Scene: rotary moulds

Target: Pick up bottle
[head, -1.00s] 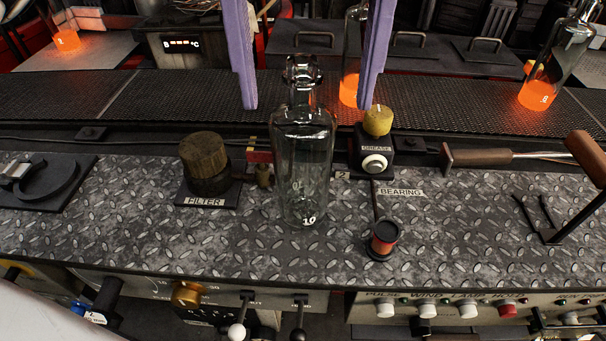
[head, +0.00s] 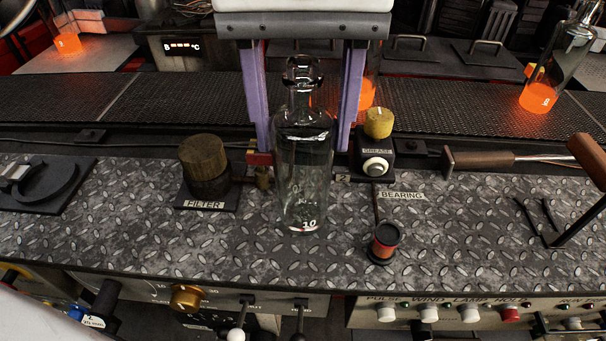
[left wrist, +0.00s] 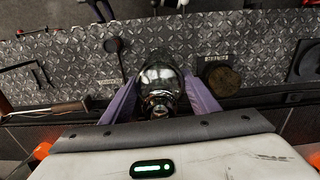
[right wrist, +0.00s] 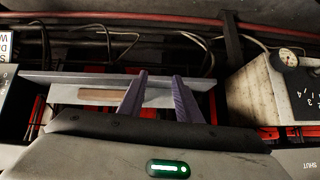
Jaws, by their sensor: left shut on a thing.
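A clear glass bottle (head: 304,190) marked 10 stands upright on the diamond-plate worktop (head: 110,230), between the filter and the bearing label. My left gripper (head: 303,148) comes from the far side, its two purple fingers on either side of the bottle's upper body, shut on it. In the left wrist view the bottle (left wrist: 160,82) sits between the fingers, seen from above its neck. My right gripper (right wrist: 160,75) shows only in the right wrist view, its fingers apart with nothing between them, away from the bottle.
The filter (head: 205,170) stands left of the bottle. A handled tool (head: 490,156) lies further right. Bottles with glowing orange bases, one at right (head: 540,90), stand behind.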

